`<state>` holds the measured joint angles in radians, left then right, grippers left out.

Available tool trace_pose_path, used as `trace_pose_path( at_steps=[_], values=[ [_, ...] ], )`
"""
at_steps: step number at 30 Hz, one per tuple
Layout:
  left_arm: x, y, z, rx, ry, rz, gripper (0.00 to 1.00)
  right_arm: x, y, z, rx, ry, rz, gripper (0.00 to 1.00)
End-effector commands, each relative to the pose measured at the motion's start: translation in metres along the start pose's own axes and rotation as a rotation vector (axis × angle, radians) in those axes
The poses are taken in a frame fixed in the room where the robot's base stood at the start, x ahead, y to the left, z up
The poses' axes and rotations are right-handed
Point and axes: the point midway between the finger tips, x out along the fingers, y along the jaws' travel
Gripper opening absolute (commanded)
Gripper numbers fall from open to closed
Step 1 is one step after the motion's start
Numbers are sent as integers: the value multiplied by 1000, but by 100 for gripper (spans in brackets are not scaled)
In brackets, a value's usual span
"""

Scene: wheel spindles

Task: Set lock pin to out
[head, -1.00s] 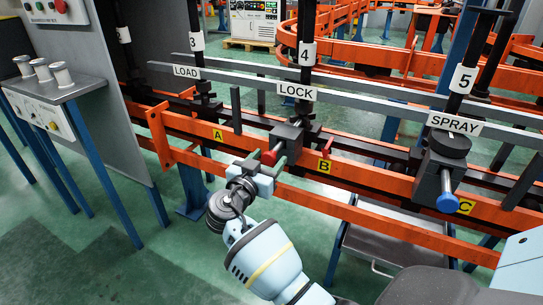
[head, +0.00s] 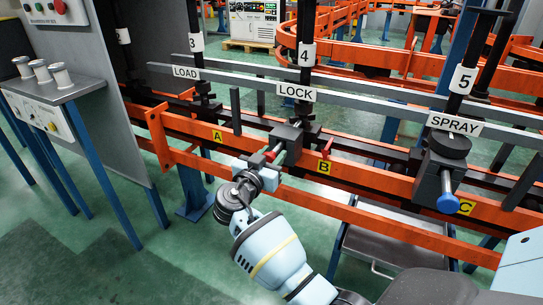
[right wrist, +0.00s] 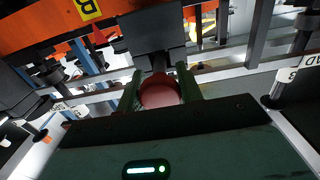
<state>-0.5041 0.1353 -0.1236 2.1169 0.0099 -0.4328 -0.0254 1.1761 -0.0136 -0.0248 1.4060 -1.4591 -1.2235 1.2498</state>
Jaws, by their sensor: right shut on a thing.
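The lock pin's red knob (head: 271,155) is at the front of the dark block (head: 287,136) under the LOCK sign (head: 297,93). My right gripper (head: 275,157) reaches it from below left in the head view. In the right wrist view the round red knob (right wrist: 160,91) sits between the two green fingers (right wrist: 160,88), which are shut on it. A short dark neck shows between the knob and the block (right wrist: 153,35). The fingers partly cover the pin, so how far it stands out is hard to tell. My left gripper is not in view.
Orange rails run across behind the block, with yellow plates A (head: 218,136), B (head: 323,167) and C (head: 466,207). A small red lever (head: 326,150) is just right of the block. A blue-knobbed pin (head: 448,202) is under SPRAY. A grey control stand (head: 75,90) is at left.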

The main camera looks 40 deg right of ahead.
Motion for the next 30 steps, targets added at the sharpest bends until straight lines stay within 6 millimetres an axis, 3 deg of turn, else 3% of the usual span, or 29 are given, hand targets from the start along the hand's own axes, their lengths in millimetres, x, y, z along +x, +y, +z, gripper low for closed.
trace_pose_path(
  at_steps=[5, 12, 19, 20, 21, 25, 30],
  values=[
    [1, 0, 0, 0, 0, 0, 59, -4, 0, 1, 0, -1, -1, 0],
    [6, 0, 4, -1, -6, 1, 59, -34, 0, 2, -1, -1, -1, 0],
    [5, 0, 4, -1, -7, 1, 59, -36, 0, 2, -2, -2, -1, 0],
    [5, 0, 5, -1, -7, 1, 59, -36, 0, 2, -3, -2, -1, 37],
    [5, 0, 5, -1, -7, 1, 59, -36, 0, 2, -2, -3, -1, 42],
    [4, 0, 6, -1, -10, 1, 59, -36, 0, 1, -1, -2, -1, 57],
    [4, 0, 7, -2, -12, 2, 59, -35, 0, 1, -1, -1, 0, 57]
  ],
)
